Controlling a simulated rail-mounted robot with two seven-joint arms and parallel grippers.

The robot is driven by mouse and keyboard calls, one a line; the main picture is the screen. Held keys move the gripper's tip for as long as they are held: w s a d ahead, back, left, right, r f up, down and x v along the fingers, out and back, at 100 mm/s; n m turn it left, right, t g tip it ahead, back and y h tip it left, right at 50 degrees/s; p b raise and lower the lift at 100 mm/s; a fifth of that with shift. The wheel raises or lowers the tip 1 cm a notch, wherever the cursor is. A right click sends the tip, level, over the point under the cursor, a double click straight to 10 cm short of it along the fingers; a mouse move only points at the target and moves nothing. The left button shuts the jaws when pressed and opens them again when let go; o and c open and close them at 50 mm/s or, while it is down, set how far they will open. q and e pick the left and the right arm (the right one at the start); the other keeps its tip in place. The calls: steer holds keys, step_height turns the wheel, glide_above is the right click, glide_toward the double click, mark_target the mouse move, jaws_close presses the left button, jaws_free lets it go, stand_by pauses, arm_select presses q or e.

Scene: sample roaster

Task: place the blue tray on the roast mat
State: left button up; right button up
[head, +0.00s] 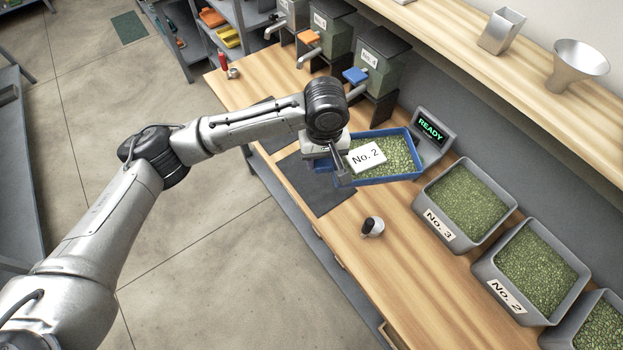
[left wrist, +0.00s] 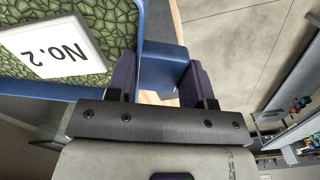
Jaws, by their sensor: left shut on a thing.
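The blue tray (head: 378,181) is full of green beans and carries a white card marked No. 2 (head: 367,157). My left gripper (head: 339,168) is shut on the tray's blue end tab, which also shows between its fingers in the left wrist view (left wrist: 165,62). The tray is roughly level, in front of the READY display. A dark mat (head: 316,188), which looks like the roast mat, lies on the bench below and left of the tray, partly hidden by the gripper. I cannot tell the tray's height above the bench. My right gripper is not in view.
Grey bins of beans marked No. 3 (head: 438,224) and No. 2 (head: 508,295) stand at the right. A small dark-topped object (head: 373,227) stands on the bench. The READY display (head: 432,130) is close behind the tray. Hoppers (head: 380,65) line the back.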

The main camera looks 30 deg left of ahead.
arm_select(q)
step_height(320, 180, down, 17)
steer(key=d+n+b, duration=0.3)
steer(key=n+b, duration=0.1)
steer(key=n, duration=0.6)
steer(key=w+a+f, duration=0.1)
steer(key=a+f, duration=0.1)
steer(key=a, duration=0.1)
steer(key=a+f+b, duration=0.1)
steer(key=a+f, duration=0.2)
steer(key=a, duration=0.1)
steer(key=w+a+f, duration=0.1)
steer(key=a+f, duration=0.1)
steer(key=a, duration=0.2)
steer(key=shift+w+a+f, duration=0.1)
steer(key=shift+w+f, duration=0.25)
steer(key=shift+f, duration=0.05)
step_height(320, 180, down, 4)
steer(key=shift+r+b, duration=0.2)
steer(key=shift+b, duration=0.4)
steer(key=shift+f, duration=0.25)
steer(key=o, duration=1.1)
step_height(320, 180, up, 12)
steer(key=shift+r+p, duration=0.1)
steer(key=shift+p, duration=0.8)
